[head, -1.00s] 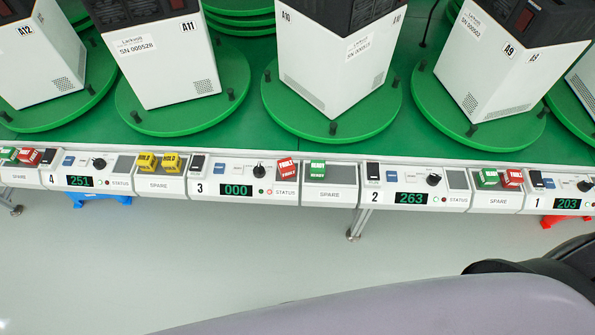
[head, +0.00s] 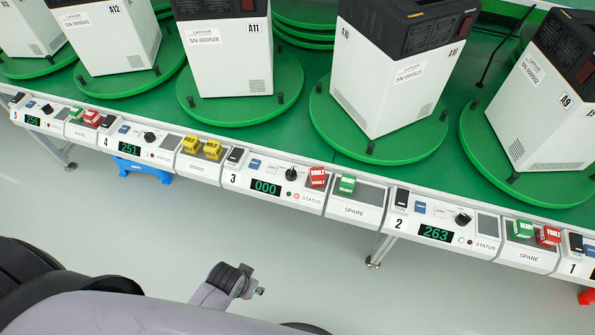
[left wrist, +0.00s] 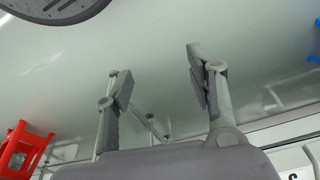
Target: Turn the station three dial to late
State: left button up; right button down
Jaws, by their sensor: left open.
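The station three panel (head: 240,183) is near the middle of the head view, marked 3, with a lit green 000 display (head: 266,187). Its dial (head: 291,173) is a small black knob right of the blue button, and its pointer looks roughly upward. The dial's setting marks are too small to read. A red FAULT block (head: 318,178) sits at the panel's right end. My left gripper (left wrist: 158,68) is open and empty in the left wrist view, its two grey fingers apart over the pale floor. The dial is not visible in that view. My right gripper is not in view.
A green READY block (head: 347,184) sits on the spare panel just right of station three. Yellow HOLD blocks (head: 212,150) are to its left. White-and-black machines stand on green turntables (head: 240,112) behind the panels. The floor (head: 320,270) in front is clear.

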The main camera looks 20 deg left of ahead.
pick_arm(q)
jog(key=w+r, duration=0.3)
jog(key=r, duration=0.4)
jog(key=w+r, duration=0.4)
jog(key=r, duration=0.3)
jog(key=n+g, duration=0.2)
send_near(291, 171)
jog(key=f, duration=1)
jog(key=shift+w+d, duration=0.1)
jog(key=shift+w, duration=0.15)
jog(key=shift+c, duration=0.6)
jog(key=c, duration=1.1)
